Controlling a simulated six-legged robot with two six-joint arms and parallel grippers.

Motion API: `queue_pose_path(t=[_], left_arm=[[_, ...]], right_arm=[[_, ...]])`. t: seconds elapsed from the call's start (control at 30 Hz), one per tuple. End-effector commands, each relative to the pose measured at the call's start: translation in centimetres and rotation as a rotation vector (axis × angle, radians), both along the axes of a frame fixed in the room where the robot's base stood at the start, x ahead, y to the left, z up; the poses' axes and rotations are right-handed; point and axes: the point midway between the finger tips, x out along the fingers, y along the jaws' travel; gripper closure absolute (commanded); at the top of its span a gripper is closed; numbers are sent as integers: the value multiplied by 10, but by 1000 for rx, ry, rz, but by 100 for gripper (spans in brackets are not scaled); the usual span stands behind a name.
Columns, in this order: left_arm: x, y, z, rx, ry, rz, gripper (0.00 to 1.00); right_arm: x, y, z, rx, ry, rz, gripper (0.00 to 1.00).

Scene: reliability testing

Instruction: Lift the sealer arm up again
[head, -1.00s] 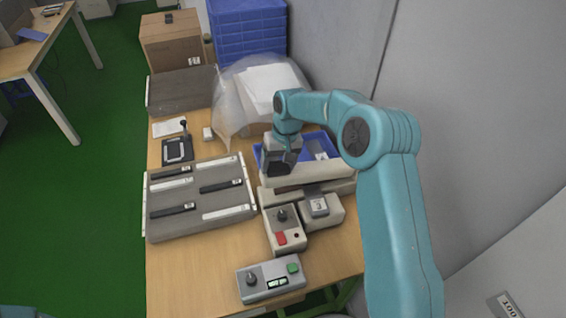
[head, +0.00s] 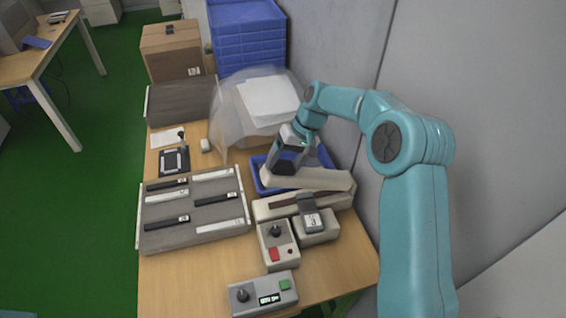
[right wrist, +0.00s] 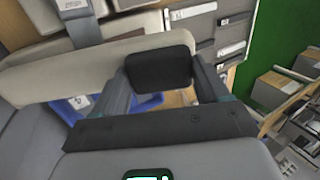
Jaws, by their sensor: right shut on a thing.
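The sealer arm (head: 325,180) is a beige bar above the beige sealer base (head: 272,208). It is raised and tilted, with a gap to the base that widens towards its left end. My right gripper (head: 284,163) is at that left end, shut on the dark handle of the arm. In the right wrist view the black handle (right wrist: 160,69) sits between the two fingers, and the beige arm (right wrist: 70,77) runs off to the left. My left gripper is not in view.
A grey box with a red button (head: 278,246) and a grey box with a green button (head: 262,292) stand in front. A tray of several strips (head: 194,237) lies left. A blue bin (head: 262,187) is behind the sealer, near a clear bag (head: 232,108).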

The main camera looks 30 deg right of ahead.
Motion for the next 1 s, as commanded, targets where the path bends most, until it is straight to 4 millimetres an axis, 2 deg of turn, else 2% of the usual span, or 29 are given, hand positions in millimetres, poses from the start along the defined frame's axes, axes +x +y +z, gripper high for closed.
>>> queue_pose_path(t=[0.1,0.13,0.2,0.43,0.57,0.67,1.0], left_arm=[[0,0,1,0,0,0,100],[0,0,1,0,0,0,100],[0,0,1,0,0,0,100],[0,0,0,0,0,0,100],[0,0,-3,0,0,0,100],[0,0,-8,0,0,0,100],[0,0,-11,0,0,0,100]], right_arm=[[1,-3,4,-1,-6,-6,80],[1,-3,4,-1,-6,-6,19],[1,-4,4,-2,-6,-5,0],[1,-5,4,-2,-6,-5,0],[1,-10,13,-3,-9,-6,0],[-2,-18,30,-4,-12,-7,0],[-13,-53,114,-3,-14,-8,0]])
